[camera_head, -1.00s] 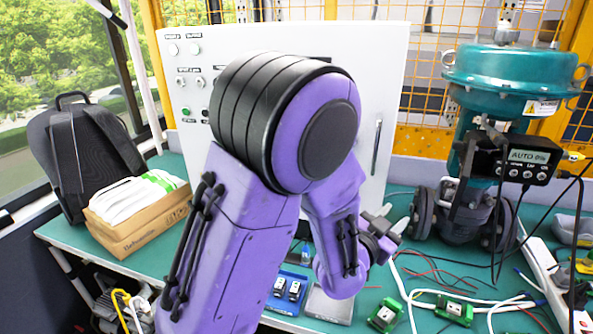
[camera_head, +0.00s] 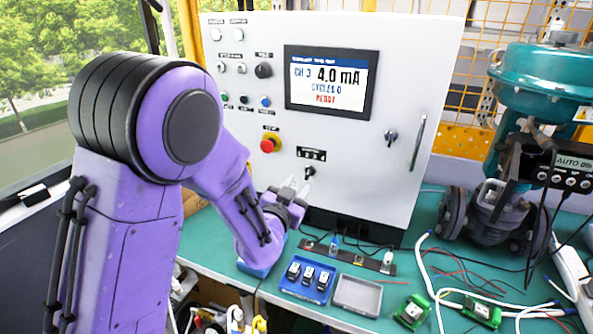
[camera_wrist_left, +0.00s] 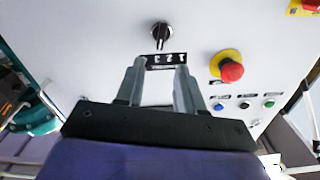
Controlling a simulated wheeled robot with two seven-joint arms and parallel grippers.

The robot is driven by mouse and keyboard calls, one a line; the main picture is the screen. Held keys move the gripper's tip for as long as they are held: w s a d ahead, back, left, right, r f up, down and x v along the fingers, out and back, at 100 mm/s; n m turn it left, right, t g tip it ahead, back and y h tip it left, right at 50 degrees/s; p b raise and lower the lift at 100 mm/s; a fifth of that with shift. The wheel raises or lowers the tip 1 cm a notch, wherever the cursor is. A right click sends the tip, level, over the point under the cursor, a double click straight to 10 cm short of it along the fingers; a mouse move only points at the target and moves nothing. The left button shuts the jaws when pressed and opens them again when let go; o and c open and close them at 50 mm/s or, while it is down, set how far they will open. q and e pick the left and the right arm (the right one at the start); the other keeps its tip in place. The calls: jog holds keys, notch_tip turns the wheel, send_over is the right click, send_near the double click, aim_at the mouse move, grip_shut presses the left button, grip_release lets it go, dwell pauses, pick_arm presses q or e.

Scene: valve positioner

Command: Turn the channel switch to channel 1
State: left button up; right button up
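The channel switch (camera_head: 309,172) is a small black rotary knob low on the front of the white cabinet, under a black label plate (camera_head: 311,154). In the left wrist view, which looks upside down, the knob (camera_wrist_left: 161,30) sits just beyond my fingertips, with the numbered plate (camera_wrist_left: 165,61) between them. The screen (camera_head: 330,82) reads CH 3, 4.0 mA, and a red line that looks like READY. My left gripper (camera_head: 298,185) is open and empty, in front of and slightly below left of the knob, apart from it. My right gripper is not in view.
A red emergency stop (camera_head: 269,145) sits up and left of the switch. A black knob (camera_head: 263,70), small buttons and a door lock (camera_head: 391,137) are on the same cabinet. A blue tray (camera_head: 306,281) and green terminal blocks (camera_head: 412,312) lie on the green bench below.

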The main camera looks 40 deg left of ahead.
aim_at(309, 171)
pick_arm(q)
jog(key=p+x, duration=0.1)
jog(key=x, duration=0.6)
jog(key=shift+f, duration=0.15)
jog(key=shift+w+a, duration=0.1)
jog(key=shift+w, duration=0.1)
grip_shut()
